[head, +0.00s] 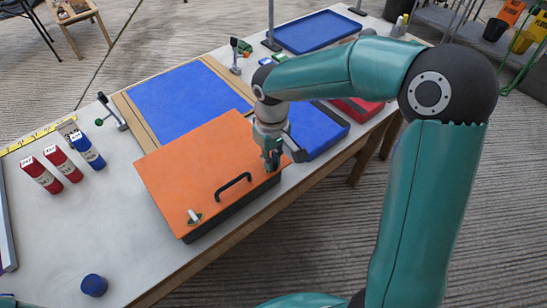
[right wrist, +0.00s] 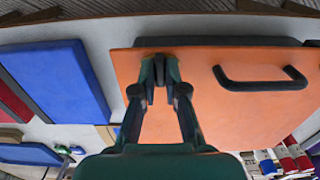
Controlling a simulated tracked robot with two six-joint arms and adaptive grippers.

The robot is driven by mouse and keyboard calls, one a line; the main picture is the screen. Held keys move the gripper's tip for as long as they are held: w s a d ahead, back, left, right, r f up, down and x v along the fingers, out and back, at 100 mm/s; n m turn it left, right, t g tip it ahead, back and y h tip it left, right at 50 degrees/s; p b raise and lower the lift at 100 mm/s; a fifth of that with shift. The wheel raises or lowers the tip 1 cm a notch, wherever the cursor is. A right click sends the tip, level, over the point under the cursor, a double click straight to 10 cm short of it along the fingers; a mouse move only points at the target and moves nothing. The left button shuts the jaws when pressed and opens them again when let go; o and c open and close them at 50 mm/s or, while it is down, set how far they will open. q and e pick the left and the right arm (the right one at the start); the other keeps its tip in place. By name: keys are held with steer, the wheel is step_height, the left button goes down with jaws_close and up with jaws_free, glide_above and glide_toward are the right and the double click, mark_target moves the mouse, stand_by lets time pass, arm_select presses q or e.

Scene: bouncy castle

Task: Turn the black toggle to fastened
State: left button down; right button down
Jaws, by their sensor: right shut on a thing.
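An orange-lidded box (head: 200,165) with dark sides lies on the work table. My right gripper (head: 272,160) points down at the right end of the lid, near its front right corner. Its fingers (right wrist: 160,72) are shut close together at the lid's edge in the right wrist view. They are shut on the black toggle, which they almost wholly hide, so I cannot tell its angle. A pale toggle (head: 194,215) on a green round base sits at the lid's front left corner. My left gripper is not in view.
A black handle (head: 233,186) stands up from the lid; it also shows in the right wrist view (right wrist: 262,84). The front left table is mostly clear.

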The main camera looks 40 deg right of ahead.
stand_by(0.3)
steer(key=c, duration=1.2)
jaws_free()
step_height(320, 180, up, 12)
steer(key=shift+f, duration=0.1)
